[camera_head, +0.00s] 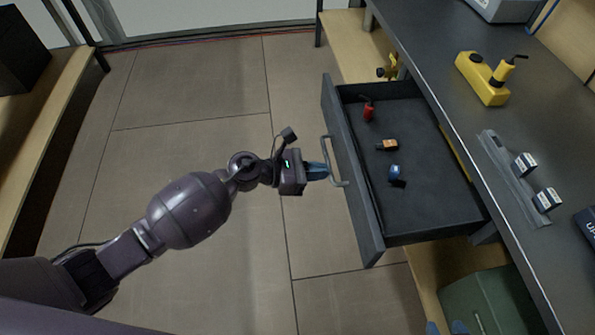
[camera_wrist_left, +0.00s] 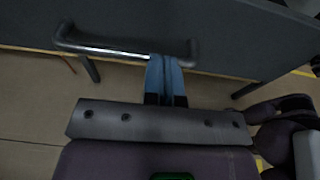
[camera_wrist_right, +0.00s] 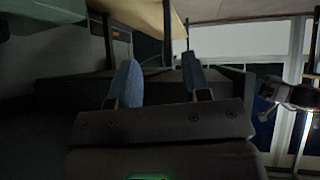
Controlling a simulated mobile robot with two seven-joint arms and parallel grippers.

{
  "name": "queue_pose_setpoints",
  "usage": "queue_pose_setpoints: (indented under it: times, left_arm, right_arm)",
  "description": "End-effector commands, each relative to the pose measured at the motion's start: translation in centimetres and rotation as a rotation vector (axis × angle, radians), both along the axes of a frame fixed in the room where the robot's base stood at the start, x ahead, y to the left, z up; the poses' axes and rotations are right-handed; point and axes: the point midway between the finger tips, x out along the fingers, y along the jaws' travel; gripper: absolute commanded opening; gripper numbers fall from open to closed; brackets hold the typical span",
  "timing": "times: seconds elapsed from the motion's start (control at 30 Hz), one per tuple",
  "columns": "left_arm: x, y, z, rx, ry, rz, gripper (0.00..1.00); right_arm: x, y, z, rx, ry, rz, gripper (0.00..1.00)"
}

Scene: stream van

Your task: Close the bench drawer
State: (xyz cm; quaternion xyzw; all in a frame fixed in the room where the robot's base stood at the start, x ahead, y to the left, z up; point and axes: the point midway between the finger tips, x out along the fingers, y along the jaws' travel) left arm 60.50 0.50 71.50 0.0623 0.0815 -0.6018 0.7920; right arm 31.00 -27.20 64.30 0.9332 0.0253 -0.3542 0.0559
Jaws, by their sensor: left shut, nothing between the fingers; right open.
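The bench drawer (camera_head: 425,225) is pulled well out from under the dark bench. Its front panel (camera_head: 352,175) carries a grey bar handle (camera_head: 333,160), also seen in the left wrist view (camera_wrist_left: 115,49). My left gripper (camera_head: 322,171) is shut and empty, its blue fingertips (camera_wrist_left: 165,60) at the handle bar, close to one end. I cannot tell whether they touch it. My right gripper (camera_head: 446,327) shows only its blue fingertips at the bottom edge of the head view. In the right wrist view its fingers (camera_wrist_right: 157,68) are apart with nothing held.
In the drawer lie a red item (camera_head: 368,111), an orange and black item (camera_head: 387,145) and a blue item (camera_head: 395,173). A green box (camera_head: 490,300) stands below. The floor left of the drawer is clear.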

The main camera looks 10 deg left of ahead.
Motion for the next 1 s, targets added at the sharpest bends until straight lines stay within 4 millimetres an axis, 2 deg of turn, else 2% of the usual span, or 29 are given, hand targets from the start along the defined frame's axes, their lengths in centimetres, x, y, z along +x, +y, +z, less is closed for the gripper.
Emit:
queue_pose_setpoints:
  times: [0.03,0.2,0.6,0.8,1.0]
  left_arm:
    - [0.3,-1.5,0.0,-0.003,0.000,-0.004,0.00]
    - [1.6,-6.2,0.0,-0.002,0.001,-0.004,0.00]
    - [4.2,-16.3,-0.3,-0.001,0.004,-0.002,0.00]
    - [5.2,-19.9,-0.3,-0.001,0.003,-0.002,0.00]
    - [5.8,-21.9,-0.2,0.000,0.002,-0.001,0.00]
  right_arm:
    - [0.0,0.0,-0.1,0.001,0.001,0.001,0.43]
    - [0.5,0.2,-0.3,0.002,-0.004,0.005,0.43]
    - [-0.1,0.1,-1.6,-0.005,0.022,0.011,0.43]
    - [0.0,0.2,-1.7,-0.017,0.016,0.023,0.43]
    - [0.5,0.3,-1.2,-0.022,-0.002,0.032,0.43]
